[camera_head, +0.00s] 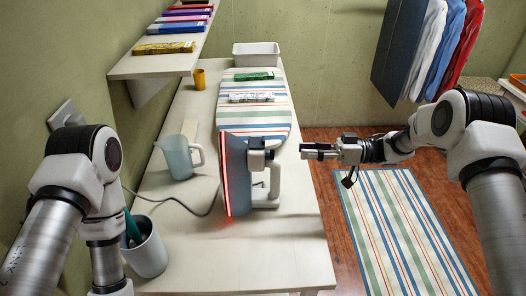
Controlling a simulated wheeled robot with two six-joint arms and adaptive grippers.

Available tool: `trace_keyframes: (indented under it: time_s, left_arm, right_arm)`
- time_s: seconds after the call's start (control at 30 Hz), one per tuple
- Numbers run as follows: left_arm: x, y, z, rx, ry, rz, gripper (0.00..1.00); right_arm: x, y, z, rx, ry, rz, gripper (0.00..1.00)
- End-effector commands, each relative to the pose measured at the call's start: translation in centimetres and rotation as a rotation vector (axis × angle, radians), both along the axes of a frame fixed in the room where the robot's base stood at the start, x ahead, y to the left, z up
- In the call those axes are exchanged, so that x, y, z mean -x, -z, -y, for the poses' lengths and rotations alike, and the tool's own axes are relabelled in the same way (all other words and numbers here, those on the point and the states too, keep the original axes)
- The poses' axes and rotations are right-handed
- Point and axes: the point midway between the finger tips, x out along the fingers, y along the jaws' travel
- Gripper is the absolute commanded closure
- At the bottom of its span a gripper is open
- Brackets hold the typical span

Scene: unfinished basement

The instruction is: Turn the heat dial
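The iron (235,178) stands on end on the pale table (200,251), its flat plate facing left with a red glowing edge. Its body and handle (272,186) face right. A dark round part (257,160) near the top of the handle side may be the heat dial; its markings are too small to read. My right gripper (306,151) is level with that part, a little to its right and apart from it. Its dark fingers point left; their gap is unclear. My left arm comes down at the lower left, its gripper out of the picture.
A translucent jug (177,158), a cup (145,250) holding a dark green item, and the iron's cord lie left of the iron. Behind it is a striped ironing board (232,117) with folded cloths. A shelf (160,65) overhangs the left. A striped rug (395,225) covers the floor at right.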

Motion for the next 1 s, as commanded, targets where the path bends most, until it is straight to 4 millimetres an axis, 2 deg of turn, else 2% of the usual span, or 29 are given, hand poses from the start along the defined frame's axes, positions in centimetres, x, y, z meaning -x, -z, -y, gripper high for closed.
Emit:
trace_keyframes:
  time_s: [0.3,0.4,0.7,0.8,1.0]
  left_arm:
    - [-0.1,-1.9,0.0,0.0,0.0,0.002,0.48]
    - [-0.1,-2.2,0.0,0.0,0.0,0.002,0.48]
    - [-0.1,-2.2,0.0,0.0,0.0,0.002,0.48]
    - [-0.1,-2.2,0.0,0.0,0.0,0.002,0.48]
    - [-0.1,-2.2,0.0,0.0,0.0,0.002,0.48]
  right_arm:
    - [-0.2,-0.2,-5.7,0.004,-0.009,-0.002,0.66]
    - [-0.3,-0.1,-7.0,0.003,-0.007,-0.002,0.66]
    - [-0.4,0.1,-7.5,0.002,-0.004,-0.001,0.66]
    - [-0.4,0.1,-7.5,0.002,-0.004,-0.001,1.0]
    - [-0.4,0.1,-7.5,0.002,-0.004,-0.002,1.0]
